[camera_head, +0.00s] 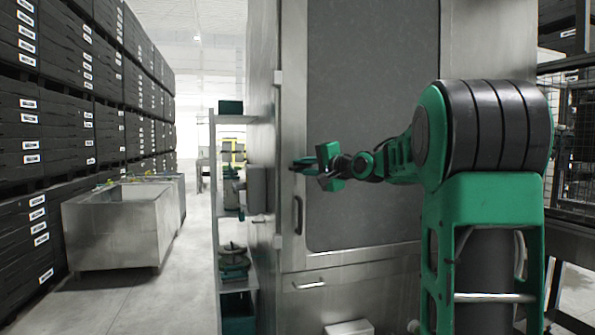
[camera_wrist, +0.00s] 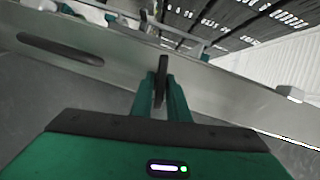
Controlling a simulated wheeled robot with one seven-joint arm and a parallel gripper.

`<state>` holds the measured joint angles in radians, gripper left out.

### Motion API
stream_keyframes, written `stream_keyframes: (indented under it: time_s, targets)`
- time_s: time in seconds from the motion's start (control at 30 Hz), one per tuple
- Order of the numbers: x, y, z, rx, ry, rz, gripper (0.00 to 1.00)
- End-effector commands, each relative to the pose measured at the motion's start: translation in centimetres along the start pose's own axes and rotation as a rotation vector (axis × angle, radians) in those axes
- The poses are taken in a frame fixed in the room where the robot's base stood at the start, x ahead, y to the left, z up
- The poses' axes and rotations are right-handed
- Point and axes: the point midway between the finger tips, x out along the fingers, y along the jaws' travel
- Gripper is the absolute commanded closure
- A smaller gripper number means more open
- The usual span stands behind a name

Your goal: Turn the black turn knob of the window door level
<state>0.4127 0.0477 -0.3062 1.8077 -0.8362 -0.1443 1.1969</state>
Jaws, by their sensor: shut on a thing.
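The window door (camera_head: 372,120) is a tall steel panel with a large grey window. My gripper (camera_head: 303,164) is at the door's left edge, at about mid height. In the wrist view, its two green fingers (camera_wrist: 160,98) are closed around the black turn knob (camera_wrist: 162,66), one on each side. The knob's narrow black end sticks out past the fingertips. In the head view the knob is mostly hidden by my gripper, and I cannot tell whether it is level. A long black recessed handle shows below my gripper (camera_head: 298,215) and in the wrist view (camera_wrist: 60,49).
A narrow shelf rack (camera_head: 215,200) with green items stands left of the washer. Steel tubs (camera_head: 110,228) and tall stacks of black crates (camera_head: 60,120) line the far left. A steel bar handle (camera_head: 309,284) sits low under the door. The floor between tubs and rack is clear.

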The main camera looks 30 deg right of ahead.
Motion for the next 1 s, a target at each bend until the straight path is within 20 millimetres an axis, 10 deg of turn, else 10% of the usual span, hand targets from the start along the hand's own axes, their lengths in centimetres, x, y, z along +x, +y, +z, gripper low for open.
stream_keyframes:
  time_s: [0.93,1.0]
  targets:
    - [0.10,0.52,0.06,0.191,0.000,-0.071,1.00]
    - [0.10,0.52,0.06,0.190,0.000,-0.071,0.73]
